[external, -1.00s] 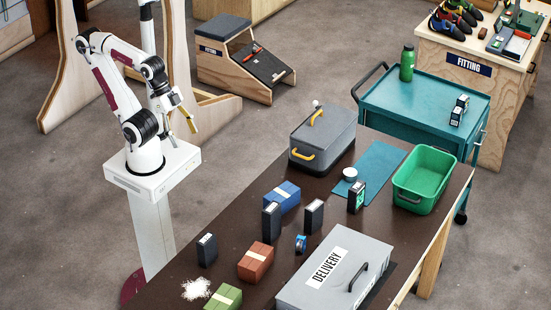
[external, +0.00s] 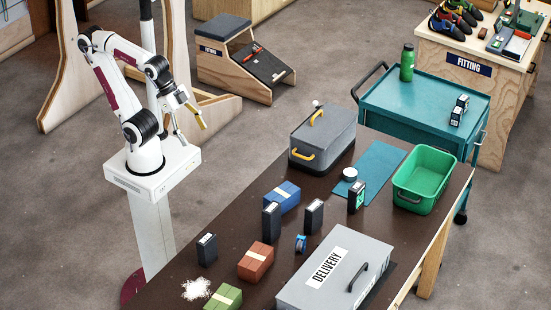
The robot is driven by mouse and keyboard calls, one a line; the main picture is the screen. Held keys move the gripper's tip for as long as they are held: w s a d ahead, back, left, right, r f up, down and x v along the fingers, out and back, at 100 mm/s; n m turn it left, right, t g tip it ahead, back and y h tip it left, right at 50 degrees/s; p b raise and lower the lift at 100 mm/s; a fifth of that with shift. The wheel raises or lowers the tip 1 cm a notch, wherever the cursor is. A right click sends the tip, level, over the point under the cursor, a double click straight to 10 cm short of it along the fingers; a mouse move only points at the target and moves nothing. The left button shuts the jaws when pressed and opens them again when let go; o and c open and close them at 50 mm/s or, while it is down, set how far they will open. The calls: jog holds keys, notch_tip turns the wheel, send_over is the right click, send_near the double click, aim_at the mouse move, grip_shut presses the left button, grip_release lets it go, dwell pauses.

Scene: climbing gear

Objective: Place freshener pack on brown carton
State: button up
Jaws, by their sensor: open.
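The brown carton (external: 256,262) is a reddish-brown box with a pale top band, lying on the dark table. Which item is the freshener pack is hard to tell. One dark upright pack with a green label (external: 357,197) stands by the teal mat. Similar dark packs with white tops stand at the left (external: 207,250), beside the blue carton (external: 271,222), and right of it (external: 314,216). My gripper (external: 193,134) is open and empty, raised beyond the table's far left side, well away from the carton and packs.
A grey DELIVERY case (external: 338,270), a grey toolbox (external: 323,140), a green bin (external: 425,180) and a blue carton (external: 283,197) stand on the table. A green carton (external: 223,298), white granules (external: 196,289) and a small blue item (external: 301,243) lie near the brown carton.

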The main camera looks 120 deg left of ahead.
jog(key=w+a+r+t+y, duration=0.1)
jog(key=w+a, duration=0.5)
jog(key=w, duration=0.5)
jog(key=w+a+r+t+y, duration=0.1)
jog(key=w+a+t, duration=0.1)
jog(key=w+a, duration=0.65)
jog(key=w+a+r+t+y, duration=0.1)
jog(key=w+a, duration=0.2)
jog(key=w, duration=1)
jog(key=w+a+f+t+h, duration=0.1)
jog(key=w+a+f, duration=0.2)
jog(key=w, duration=0.2)
jog(key=w+a+f+t, duration=0.1)
jog(key=w+a+f, duration=0.3)
jog(key=w, duration=0.1)
jog(key=m+t+h, duration=0.1)
jog(key=m+h, duration=0.1)
jog(key=h, duration=0.1)
send_near(356, 197)
jog(key=w+a+r, duration=0.3)
jog(key=r, duration=0.1)
jog(key=shift+a+f, duration=0.3)
jog(key=shift+f, duration=0.15)
jog(key=shift+f, duration=2.9)
jog(key=shift+f, duration=0.15)
